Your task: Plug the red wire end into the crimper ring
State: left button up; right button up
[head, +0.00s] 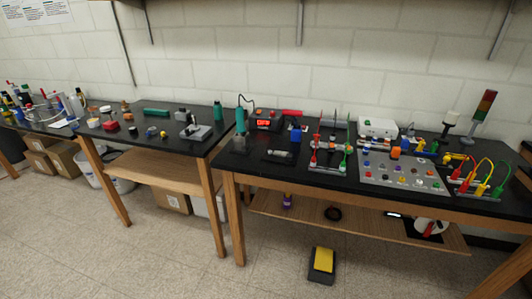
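Red wires show in two places on the right bench. One red lead (314,157) hangs at a small rack in the middle, beside a green lead (345,158). Another red wire (467,178) arcs at a block near the right end, next to yellow and green wires. I cannot tell which one is the task's red wire end. The crimper ring is too small to make out. Neither of my grippers is in view.
A second bench (150,143) stands left. A yellow-topped pedal (322,262) lies on the open floor.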

aim_at(314, 162)
jog(key=u, duration=0.2)
jog(key=l+u, duration=0.35)
jog(key=l, duration=0.25)
jog(key=l+u, duration=0.35)
jog(key=l, duration=0.3)
jog(key=l+u, duration=0.3)
jog(key=l, duration=0.3)
jog(key=k+l, duration=0.1)
jog(key=l, duration=0.7)
jog(key=k+u, duration=0.05)
